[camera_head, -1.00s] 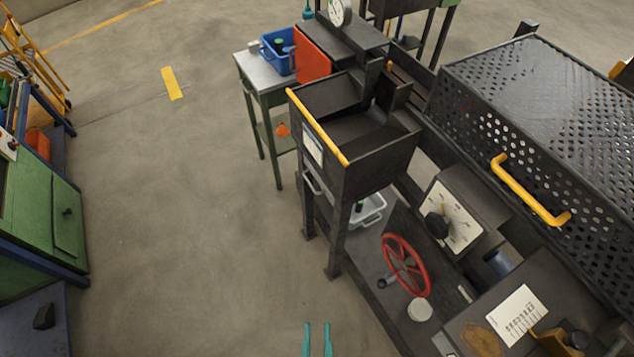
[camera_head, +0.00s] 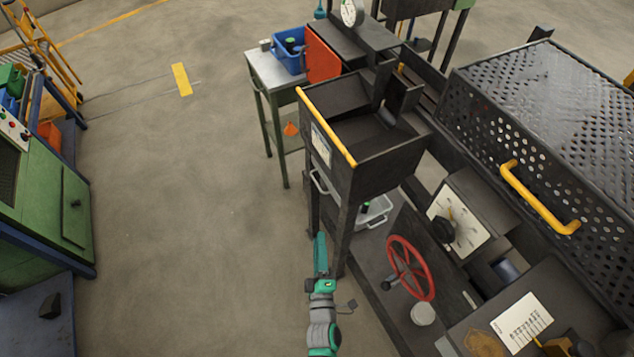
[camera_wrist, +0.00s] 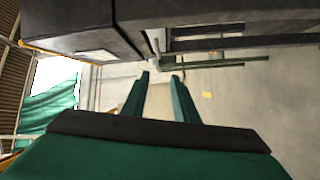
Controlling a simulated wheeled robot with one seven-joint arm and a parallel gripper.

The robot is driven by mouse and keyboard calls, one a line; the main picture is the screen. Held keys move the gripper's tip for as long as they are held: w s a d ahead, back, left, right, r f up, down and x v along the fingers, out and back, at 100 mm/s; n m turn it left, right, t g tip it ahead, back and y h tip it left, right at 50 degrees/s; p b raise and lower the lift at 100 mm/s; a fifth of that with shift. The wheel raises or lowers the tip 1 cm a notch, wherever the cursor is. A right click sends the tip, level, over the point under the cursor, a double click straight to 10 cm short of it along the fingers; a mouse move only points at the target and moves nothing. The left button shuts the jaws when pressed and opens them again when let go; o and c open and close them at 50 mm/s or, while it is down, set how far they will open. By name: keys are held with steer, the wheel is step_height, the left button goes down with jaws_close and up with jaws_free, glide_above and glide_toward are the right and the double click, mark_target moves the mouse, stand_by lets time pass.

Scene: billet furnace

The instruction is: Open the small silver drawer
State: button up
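A silver bar handle (camera_head: 318,183) sits on the near left side of a dark metal stand, just under the dark hopper (camera_head: 385,150) with the yellow edge. The drawer front behind this handle is hard to make out in the shade. My gripper (camera_head: 320,240) is below the handle in the head view, apart from it, beside the stand's front leg. In the wrist view its two green fingers (camera_wrist: 160,78) are spread with nothing between them. A pale metal piece, perhaps the handle, (camera_wrist: 156,42) shows just beyond the fingertips, under the dark box (camera_wrist: 75,25).
A red handwheel (camera_head: 411,267) and a dial box (camera_head: 460,222) stand right of my arm. A perforated cover (camera_head: 550,120) with a yellow handle is farther right. A grey bin (camera_head: 375,213) lies under the hopper.

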mark_target(317, 183)
steer(key=w+n, duration=0.1)
steer(key=w, duration=0.6)
steer(key=w+a+n, duration=0.1)
steer(key=w+n, duration=0.1)
steer(key=w, duration=0.5)
steer(key=w+a+n+y, duration=0.1)
steer(key=w+n, duration=0.1)
steer(key=w, duration=0.5)
steer(key=shift+w+r, duration=0.4)
steer(key=shift+c, duration=0.5)
jaws_close()
steer(key=shift+d, duration=0.1)
